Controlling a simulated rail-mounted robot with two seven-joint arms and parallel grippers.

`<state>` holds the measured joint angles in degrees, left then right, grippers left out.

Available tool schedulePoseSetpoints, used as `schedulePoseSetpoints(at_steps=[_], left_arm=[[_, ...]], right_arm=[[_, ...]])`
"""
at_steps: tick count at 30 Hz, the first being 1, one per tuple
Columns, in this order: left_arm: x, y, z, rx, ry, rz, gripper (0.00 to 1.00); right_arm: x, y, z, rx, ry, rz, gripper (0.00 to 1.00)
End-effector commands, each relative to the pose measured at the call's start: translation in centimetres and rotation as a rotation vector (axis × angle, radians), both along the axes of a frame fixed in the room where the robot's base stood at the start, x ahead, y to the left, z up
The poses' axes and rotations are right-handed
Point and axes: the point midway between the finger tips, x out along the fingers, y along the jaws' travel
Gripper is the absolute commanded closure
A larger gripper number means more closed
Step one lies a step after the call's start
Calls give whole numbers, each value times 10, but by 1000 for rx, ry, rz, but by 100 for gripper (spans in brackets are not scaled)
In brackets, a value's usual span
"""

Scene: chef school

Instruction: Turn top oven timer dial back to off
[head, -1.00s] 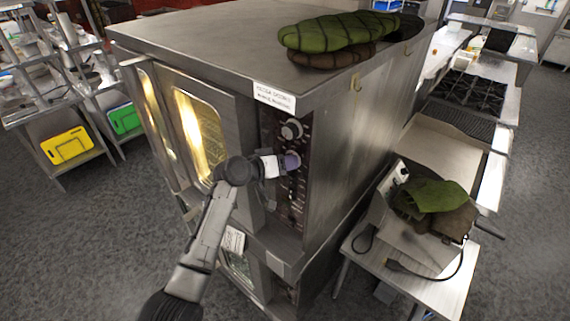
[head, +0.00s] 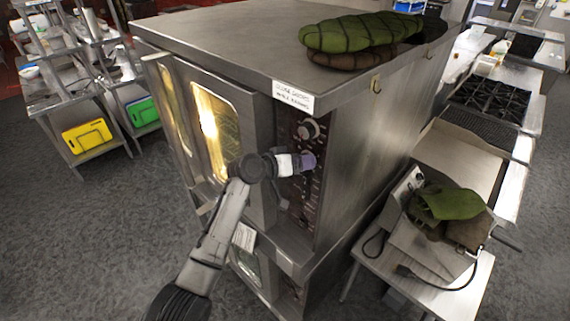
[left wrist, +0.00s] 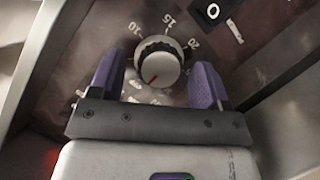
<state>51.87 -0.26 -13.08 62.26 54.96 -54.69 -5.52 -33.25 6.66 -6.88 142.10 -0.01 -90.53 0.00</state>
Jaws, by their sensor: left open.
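The double-stack steel oven (head: 350,150) stands in the middle of the head view, with its dark control panel on the front right side. A dial (head: 309,129) shows near the top of that panel. In the left wrist view a silver timer dial (left wrist: 158,62) with a red pointer line sits among printed numbers; the line points to the lower left. My left gripper (left wrist: 158,88) is open, its purple fingers to either side of the dial's lower part; I cannot tell if they touch it. In the head view the gripper (head: 308,161) is at the panel, below the upper dial. My right gripper is not in view.
Green oven mitts (head: 362,32) lie on the oven top. A side table (head: 455,290) at the right holds an appliance and another green mitt (head: 447,202). The oven door (head: 212,125) is left of the panel. A black switch (left wrist: 212,11) is near the dial.

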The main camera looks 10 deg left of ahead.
Motion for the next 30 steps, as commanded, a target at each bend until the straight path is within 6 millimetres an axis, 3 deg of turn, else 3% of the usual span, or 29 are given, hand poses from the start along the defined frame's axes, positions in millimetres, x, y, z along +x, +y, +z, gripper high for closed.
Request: schedulePoseSetpoints(at_steps=[19,30], left_arm=[[-63,75,29,3,-3,2,30],[-83,96,41,1,1,0,30]], right_arm=[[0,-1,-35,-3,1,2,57],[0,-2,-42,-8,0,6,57]])
